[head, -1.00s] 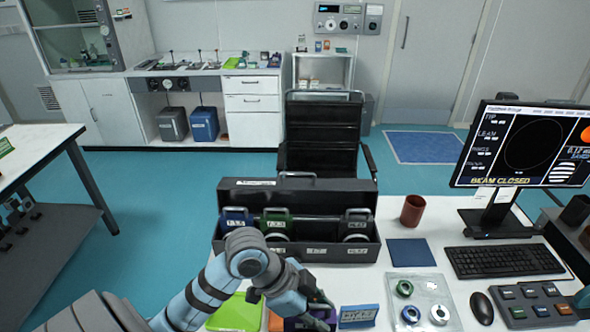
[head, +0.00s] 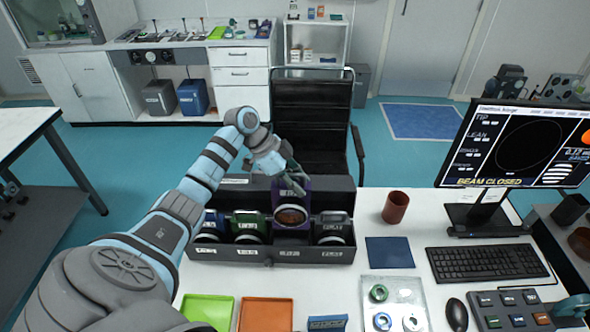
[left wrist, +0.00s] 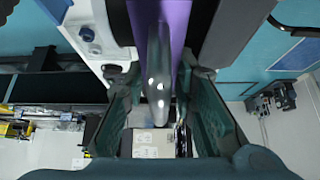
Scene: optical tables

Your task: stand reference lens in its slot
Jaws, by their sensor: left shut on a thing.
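The reference lens, in a purple frame with a round amber glass (head: 291,216), is held upright over the black slotted case (head: 240,256). It lines up with the third compartment from the left, between the green-framed lens (head: 250,222) and the grey-framed one (head: 330,228). I cannot tell whether its lower edge is inside the slot. My left gripper (head: 292,184) is shut on the lens's top. In the left wrist view the purple frame (left wrist: 179,22) and a pale handle (left wrist: 158,75) show between the fingers. My right gripper is not in view.
A blue-framed lens (head: 212,224) stands in the leftmost compartment. In front lie a green tray (head: 208,310) and an empty orange tray (head: 266,314). A red-brown cup (head: 396,207), a dark blue mat (head: 390,252) and a keyboard (head: 475,265) are to the right. A chair (head: 312,110) stands behind.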

